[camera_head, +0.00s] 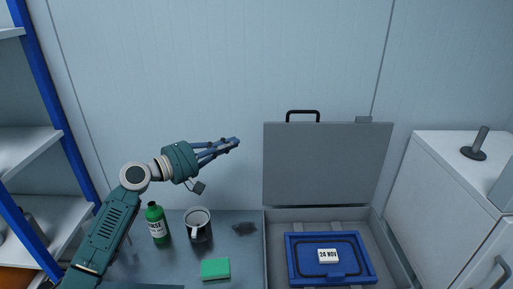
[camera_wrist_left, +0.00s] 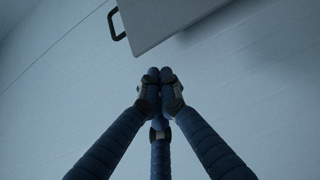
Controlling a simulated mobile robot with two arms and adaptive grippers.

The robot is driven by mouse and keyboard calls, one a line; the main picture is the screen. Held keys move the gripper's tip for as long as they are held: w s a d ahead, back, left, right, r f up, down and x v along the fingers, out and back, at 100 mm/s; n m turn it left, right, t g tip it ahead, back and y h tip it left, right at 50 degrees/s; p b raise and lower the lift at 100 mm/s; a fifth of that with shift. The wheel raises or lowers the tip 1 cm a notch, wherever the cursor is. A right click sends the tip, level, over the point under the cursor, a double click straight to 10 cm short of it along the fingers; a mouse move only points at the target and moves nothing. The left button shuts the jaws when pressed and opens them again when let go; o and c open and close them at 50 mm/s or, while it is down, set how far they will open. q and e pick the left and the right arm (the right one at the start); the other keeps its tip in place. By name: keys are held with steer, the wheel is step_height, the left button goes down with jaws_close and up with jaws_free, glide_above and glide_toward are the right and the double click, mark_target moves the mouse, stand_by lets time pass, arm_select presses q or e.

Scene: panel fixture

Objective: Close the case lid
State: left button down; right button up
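The grey case stands open at the right of the table in the head view. Its lid (camera_head: 330,160) is upright against the wall side, with a black handle (camera_head: 303,115) on its top edge. The case base (camera_head: 280,235) holds a blue framed item (camera_head: 310,276) with a "24 NOV" label. My left gripper (camera_head: 236,142) is in the air left of the lid, apart from it. Its fingers are together with nothing between them. In the left wrist view the closed fingertips (camera_wrist_left: 160,76) are below the lid (camera_wrist_left: 165,18) and its handle (camera_wrist_left: 117,24). My right gripper is not in view.
A green bottle (camera_head: 156,224), a mug (camera_head: 198,222) and a green sponge (camera_head: 215,268) stand on the table (camera_head: 183,262) left of the case. A shelf (camera_head: 35,150) is at the left, a white cabinet (camera_head: 440,185) at the right. The wall is close behind.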

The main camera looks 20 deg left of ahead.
arm_select(q)
steer(key=f+p+x, duration=0.1)
steer(key=p+x, duration=0.1)
steer(key=x, duration=0.8)
steer(key=shift+f+p, duration=0.3)
steer(key=shift+p, duration=0.05)
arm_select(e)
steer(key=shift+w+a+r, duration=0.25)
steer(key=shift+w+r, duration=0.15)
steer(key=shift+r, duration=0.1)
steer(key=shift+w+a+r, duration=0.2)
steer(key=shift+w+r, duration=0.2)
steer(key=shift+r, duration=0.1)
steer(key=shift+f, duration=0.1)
